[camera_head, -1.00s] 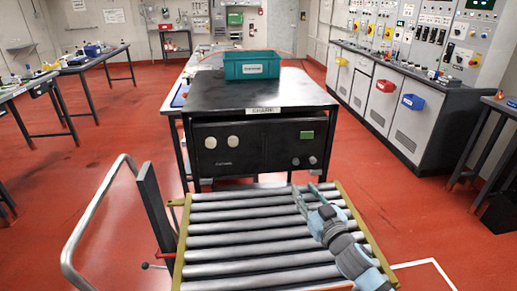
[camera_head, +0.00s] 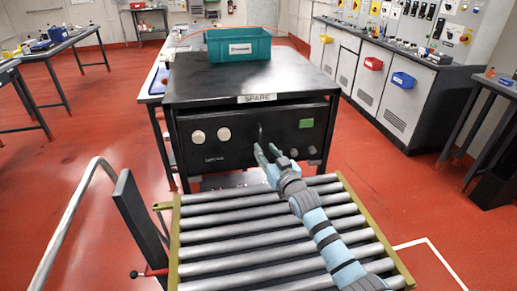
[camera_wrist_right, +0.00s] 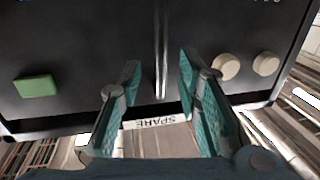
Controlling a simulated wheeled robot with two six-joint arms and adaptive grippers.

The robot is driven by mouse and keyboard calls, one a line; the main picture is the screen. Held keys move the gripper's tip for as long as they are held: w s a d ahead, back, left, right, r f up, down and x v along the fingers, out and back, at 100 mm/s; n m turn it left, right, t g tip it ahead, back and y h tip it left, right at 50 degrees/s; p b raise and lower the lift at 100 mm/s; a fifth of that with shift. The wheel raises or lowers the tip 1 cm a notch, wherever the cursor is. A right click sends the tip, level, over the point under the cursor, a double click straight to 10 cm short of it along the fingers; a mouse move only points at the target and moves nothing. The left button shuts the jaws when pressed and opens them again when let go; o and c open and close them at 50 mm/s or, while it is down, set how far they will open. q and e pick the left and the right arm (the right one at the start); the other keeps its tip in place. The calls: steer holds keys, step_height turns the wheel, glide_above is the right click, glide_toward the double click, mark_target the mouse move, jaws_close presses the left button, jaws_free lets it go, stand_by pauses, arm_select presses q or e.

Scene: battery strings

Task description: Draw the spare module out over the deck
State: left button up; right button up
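The spare module (camera_head: 235,150) is a black box with a dark front, two pale round knobs and a green patch. It sits in the stand beneath the table top, behind the SPARE label (camera_head: 257,98). My right gripper (camera_head: 267,152) is at the module's front. In the right wrist view, a thin upright handle bar (camera_wrist_right: 162,45) on the module's face lies between the two spread fingers (camera_wrist_right: 160,80), with gaps visible on both sides. The roller deck (camera_head: 270,235) is empty below my right arm. My left gripper is not in view.
A teal bin (camera_head: 239,46) stands on the table top (camera_head: 200,85). A dark post (camera_head: 140,225) and a grey rail (camera_head: 70,225) flank the deck's left side. A control cabinet row (camera_head: 385,85) stands to the right. Red floor is open on both sides.

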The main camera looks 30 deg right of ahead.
mark_target(261, 146)
steer(key=w, duration=0.2)
steer(key=w+f+b, duration=0.1)
steer(key=w, duration=0.1)
steer(key=shift+d, duration=0.1)
steer(key=shift+w+r+b, duration=0.15)
steer(key=shift+w+b, duration=0.2)
steer(key=shift+b, duration=0.05)
steer(key=shift+w+r, duration=0.1)
steer(key=shift+r, duration=0.05)
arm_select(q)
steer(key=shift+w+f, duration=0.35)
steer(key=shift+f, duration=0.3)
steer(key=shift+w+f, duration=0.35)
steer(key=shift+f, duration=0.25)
arm_select(e)
steer(key=shift+r, duration=0.15)
steer(key=shift+c, duration=0.6)
jaws_close()
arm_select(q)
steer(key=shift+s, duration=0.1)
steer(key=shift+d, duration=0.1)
